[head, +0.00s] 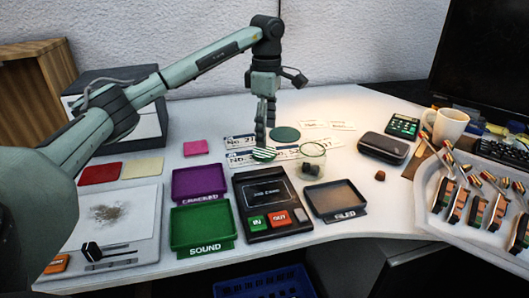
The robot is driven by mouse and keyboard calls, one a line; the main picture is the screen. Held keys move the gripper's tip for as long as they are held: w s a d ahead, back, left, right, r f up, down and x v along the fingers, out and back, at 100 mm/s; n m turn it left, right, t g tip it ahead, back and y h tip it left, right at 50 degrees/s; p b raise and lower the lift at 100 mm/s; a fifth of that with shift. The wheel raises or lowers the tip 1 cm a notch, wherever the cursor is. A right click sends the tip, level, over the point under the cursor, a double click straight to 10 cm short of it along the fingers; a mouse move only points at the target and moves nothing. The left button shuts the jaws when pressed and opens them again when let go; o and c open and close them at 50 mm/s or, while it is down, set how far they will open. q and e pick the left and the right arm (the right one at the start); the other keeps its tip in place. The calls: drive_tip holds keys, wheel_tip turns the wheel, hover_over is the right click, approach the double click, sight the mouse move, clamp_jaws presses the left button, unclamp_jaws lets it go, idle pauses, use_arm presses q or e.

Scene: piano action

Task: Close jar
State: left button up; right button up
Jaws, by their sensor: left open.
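A clear glass jar (318,151) stands upright on the table, uncovered, with dark lumps in its bottom. A round green-and-white striped piece (264,155), which looks like a lid, lies left of the jar. My left gripper (265,143) points down just above the striped piece; it is open, and I cannot tell whether its fingertips touch the piece. A flat dark green disc (286,134) lies just right of the gripper, behind the jar. My right gripper is not in view.
Labelled paper strips (242,142) lie around the jar. In front are a purple tray (200,184), a green tray (203,227), a black device (266,210) and a dark tray (337,201). A dark case (384,148) and a white mug (449,125) stand to the right.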

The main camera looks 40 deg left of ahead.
sight(265, 151)
use_arm(q)
drive_tip(key=f, duration=0.5)
drive_tip(key=shift+w+a+f, duration=0.15)
drive_tip(key=shift+w+a, duration=0.05)
drive_tip(key=shift+a, duration=0.15)
drive_tip(key=c, duration=0.8)
